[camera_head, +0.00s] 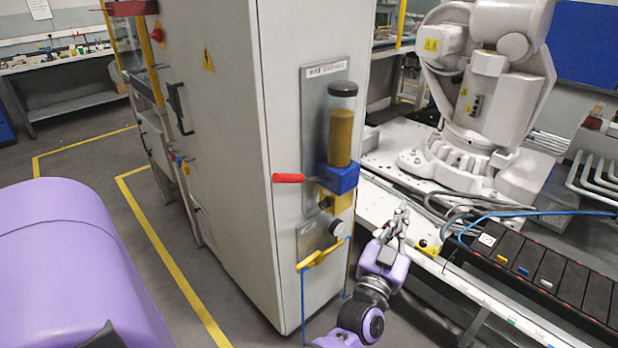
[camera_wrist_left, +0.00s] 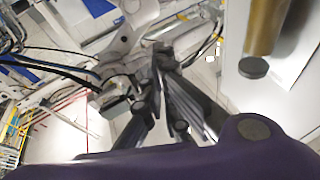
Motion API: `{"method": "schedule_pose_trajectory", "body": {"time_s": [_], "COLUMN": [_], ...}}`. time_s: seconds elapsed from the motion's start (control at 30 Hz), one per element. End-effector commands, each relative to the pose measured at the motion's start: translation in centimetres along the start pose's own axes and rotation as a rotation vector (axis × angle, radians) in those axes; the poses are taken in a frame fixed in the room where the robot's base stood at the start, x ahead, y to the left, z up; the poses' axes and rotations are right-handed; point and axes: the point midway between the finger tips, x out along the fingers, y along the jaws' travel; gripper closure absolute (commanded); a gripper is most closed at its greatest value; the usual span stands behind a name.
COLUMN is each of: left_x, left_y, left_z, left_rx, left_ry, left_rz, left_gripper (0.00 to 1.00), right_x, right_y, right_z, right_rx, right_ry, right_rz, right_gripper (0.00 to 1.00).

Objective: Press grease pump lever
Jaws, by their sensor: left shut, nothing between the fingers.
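The grease pump (camera_head: 341,130) is mounted on the side panel of a grey cabinet, with a clear cylinder of amber grease above a blue block (camera_head: 338,177). Its lever, with a red handle (camera_head: 288,178), sticks out to the left from the block, roughly level. My left gripper (camera_head: 400,214) is to the right of and below the pump, apart from the lever, fingers pointing up. It is shut and empty. In the left wrist view its fingers (camera_wrist_left: 165,60) come together, and the red handle does not show there. My right gripper is not in view.
The cabinet (camera_head: 235,190) fills the middle. A yellow hose bracket (camera_head: 324,254) and a round knob (camera_head: 336,228) sit below the pump. A white robot arm (camera_head: 487,100) stands on a bench at right, with black bins (camera_head: 540,265) in front. Floor left of the cabinet is clear.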

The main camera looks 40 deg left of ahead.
Motion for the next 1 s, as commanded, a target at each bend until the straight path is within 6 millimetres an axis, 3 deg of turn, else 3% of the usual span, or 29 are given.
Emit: {"method": "schedule_pose_trajectory", "body": {"time_s": [0.1, 0.2, 0.33, 0.5, 0.7, 1.0], "left_x": [3.2, 3.9, 2.6, -0.8, -2.6, -2.6], "left_y": [-2.9, -6.1, -10.4, -14.6, -16.0, -16.0], "left_z": [-3.2, -4.8, -4.9, -3.8, -4.0, -4.0], "left_rx": [0.088, 0.191, 0.351, 0.572, 0.727, 0.768], "left_ry": [0.131, 0.171, 0.123, -0.017, -0.111, -0.130], "left_rz": [-0.204, -0.399, -0.643, -0.862, -0.962, -0.964], "left_gripper": [1.00, 1.00, 1.00, 1.00, 1.00, 1.00], "right_x": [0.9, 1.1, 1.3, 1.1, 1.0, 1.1], "right_y": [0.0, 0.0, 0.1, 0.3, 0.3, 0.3], "right_z": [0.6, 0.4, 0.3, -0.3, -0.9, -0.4], "right_rx": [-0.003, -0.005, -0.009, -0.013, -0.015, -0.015], "right_ry": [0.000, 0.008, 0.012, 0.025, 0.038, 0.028], "right_rz": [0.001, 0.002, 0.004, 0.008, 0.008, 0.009], "right_gripper": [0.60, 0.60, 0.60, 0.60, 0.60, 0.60]}}
